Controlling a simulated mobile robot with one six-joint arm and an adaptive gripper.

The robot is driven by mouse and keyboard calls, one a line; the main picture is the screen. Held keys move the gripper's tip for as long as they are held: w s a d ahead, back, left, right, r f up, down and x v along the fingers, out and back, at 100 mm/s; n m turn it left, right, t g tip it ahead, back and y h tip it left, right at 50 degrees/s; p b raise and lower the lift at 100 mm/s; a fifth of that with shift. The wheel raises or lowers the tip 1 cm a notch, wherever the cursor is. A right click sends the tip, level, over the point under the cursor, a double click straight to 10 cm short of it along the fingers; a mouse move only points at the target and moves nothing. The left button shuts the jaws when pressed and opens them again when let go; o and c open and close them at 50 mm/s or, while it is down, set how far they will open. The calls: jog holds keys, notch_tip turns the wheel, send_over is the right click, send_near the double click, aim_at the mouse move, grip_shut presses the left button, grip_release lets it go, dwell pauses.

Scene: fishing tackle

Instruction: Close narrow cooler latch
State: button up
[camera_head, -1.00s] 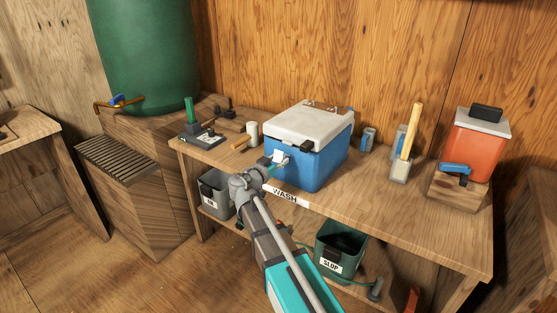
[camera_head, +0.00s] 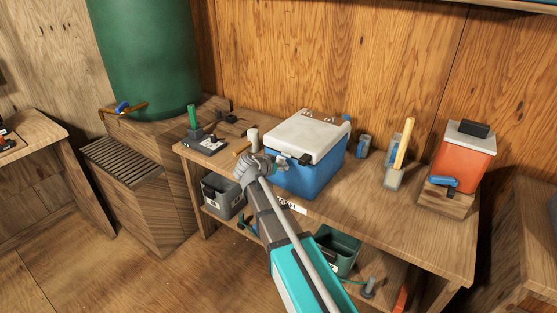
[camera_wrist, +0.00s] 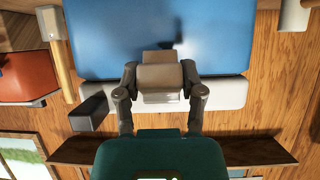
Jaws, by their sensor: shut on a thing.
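The cooler has a blue body (camera_head: 312,180) and a white lid (camera_head: 308,132), and stands on the wooden bench with the lid down. In the wrist view the blue body (camera_wrist: 110,38) is at the top and the lid edge (camera_wrist: 232,92) below it. My gripper (camera_wrist: 160,70) is shut on this latch, one finger on each side. In the head view my gripper (camera_head: 281,163) is at the cooler's front, largely hiding the latch. A dark second latch (camera_head: 305,159) sticks out from the lid edge; it also shows in the wrist view (camera_wrist: 90,113).
On the bench (camera_head: 425,235), a wooden-handled tool (camera_head: 402,148) and an orange dispenser (camera_head: 466,158) stand right of the cooler. A green-handled item (camera_head: 194,120) and a white cylinder (camera_head: 253,138) are to its left. Bins stand below. The bench front right is clear.

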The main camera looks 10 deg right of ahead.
jog(key=p, duration=0.1)
jog(key=r+g+y+p, duration=0.1)
jog(key=p, duration=0.1)
jog(key=g+y+p, duration=0.1)
jog(key=shift+w+d+r+p, duration=0.25)
jog(key=shift+w+d+p, duration=0.05)
jog(key=shift+w+p, duration=0.1)
jog(key=shift+w+d+r+g+y+p, duration=0.1)
jog(key=shift+d+g+y+p, duration=0.05)
jog(key=shift+g+y+p, duration=0.45)
jog(key=shift+w+d+g+y+p, duration=0.1)
jog(key=shift+g+y+p, duration=0.25)
jog(key=shift+p, duration=0.3)
jog(key=shift+y+p, duration=0.25)
jog(key=shift+p, duration=0.05)
jog(key=shift+g, duration=0.25)
jog(key=shift+s, duration=0.1)
jog(key=o, duration=1.2)
jog(key=shift+c, duration=0.2)
jog(key=shift+f, duration=0.2)
